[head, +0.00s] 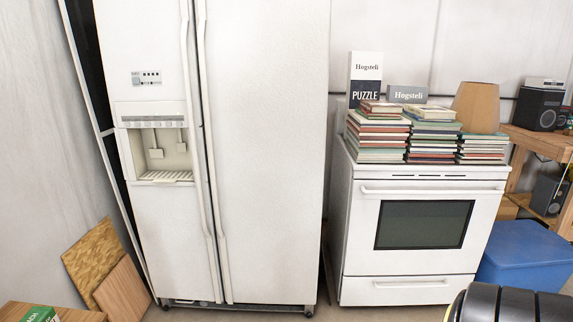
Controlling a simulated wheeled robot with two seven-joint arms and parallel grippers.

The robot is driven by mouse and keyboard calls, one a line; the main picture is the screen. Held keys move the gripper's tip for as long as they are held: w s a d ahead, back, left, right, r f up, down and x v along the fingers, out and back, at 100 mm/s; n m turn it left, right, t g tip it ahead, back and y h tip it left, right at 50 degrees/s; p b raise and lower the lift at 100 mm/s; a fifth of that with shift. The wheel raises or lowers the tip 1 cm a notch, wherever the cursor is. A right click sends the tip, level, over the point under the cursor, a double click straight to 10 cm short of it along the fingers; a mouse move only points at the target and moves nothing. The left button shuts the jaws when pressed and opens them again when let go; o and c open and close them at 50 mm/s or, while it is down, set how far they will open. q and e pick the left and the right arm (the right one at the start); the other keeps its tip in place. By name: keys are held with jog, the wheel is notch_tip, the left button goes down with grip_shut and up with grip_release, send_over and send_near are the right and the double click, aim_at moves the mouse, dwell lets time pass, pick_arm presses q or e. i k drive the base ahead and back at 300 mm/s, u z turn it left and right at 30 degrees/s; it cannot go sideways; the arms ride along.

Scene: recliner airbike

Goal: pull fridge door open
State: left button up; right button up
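A white side-by-side fridge (265,150) stands upright against the back wall in the left and middle of the head view. Its narrower left door (150,235) carries a water and ice dispenser (157,148) and a small control panel. Its wider right door is plain. Two long, pale vertical handles, the left one (187,90) and the right one (205,110), run side by side along the seam between the doors. Both doors look closed. Neither of my grippers shows in the view, and nothing is seen touching the handles.
Wooden boards (92,250) lean left of the fridge. A white stove (420,225) stacked with books (377,135) stands to its right. A blue bin (522,258) and a dark, rounded, ribbed object (510,303) are at lower right. A wooden surface (75,314) is at lower left.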

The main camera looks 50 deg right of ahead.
aim_at(264, 66)
jog(key=z, duration=1.55)
jog(key=i, duration=1.05)
jog(key=u, duration=0.25)
